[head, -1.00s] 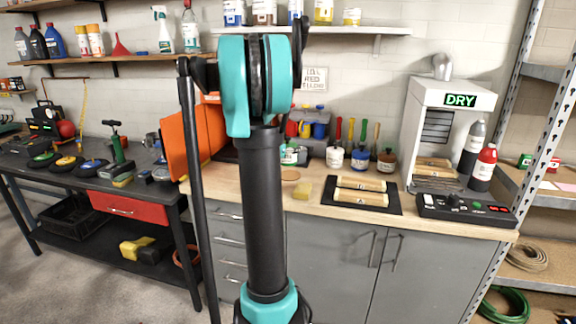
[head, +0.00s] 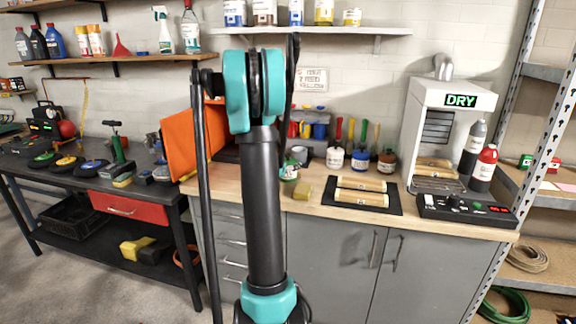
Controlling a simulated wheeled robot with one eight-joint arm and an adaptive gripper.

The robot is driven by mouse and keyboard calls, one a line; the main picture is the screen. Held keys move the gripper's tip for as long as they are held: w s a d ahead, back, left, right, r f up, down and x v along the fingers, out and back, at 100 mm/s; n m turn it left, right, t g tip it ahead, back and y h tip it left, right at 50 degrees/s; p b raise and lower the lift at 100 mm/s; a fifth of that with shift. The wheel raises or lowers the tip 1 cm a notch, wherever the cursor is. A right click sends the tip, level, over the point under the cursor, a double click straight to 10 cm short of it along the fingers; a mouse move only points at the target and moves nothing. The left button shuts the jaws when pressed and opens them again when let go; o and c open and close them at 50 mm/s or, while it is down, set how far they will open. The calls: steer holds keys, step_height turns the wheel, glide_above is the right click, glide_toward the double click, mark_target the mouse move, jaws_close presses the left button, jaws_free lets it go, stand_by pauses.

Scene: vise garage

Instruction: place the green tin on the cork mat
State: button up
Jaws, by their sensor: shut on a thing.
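A black tray (head: 335,203) with wooden pieces and a drying cabinet (head: 441,130) are farther right. An orange panel (head: 182,145) stands left.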

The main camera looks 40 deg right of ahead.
steer(key=o, duration=1.8)
steer(key=shift+c, duration=0.2)
steer(key=shift+s+a+r, duration=0.15)
steer(key=shift+a, duration=0.1)
steer(key=v, duration=1.1)
steer(key=shift+s+a+r, duration=0.1)
steer(key=shift+s+a, duration=0.05)
steer(key=s+a+f+n+g+y, duration=0.1)
steer(key=s+a+f+n+y, duration=0.3)
steer(key=s+a, duration=0.3)
steer(key=s+a+f+n+g+y, duration=0.1)
steer(key=s+a+f+n+y, duration=0.3)
steer(key=a, duration=0.9)
steer(key=s+a+f+n+y, duration=0.4)
steer(key=s+a+f, duration=0.4)
steer(key=s+a, duration=0.2)
steer(key=shift+a+g+y, duration=0.4)
steer(key=shift+a, duration=0.25)
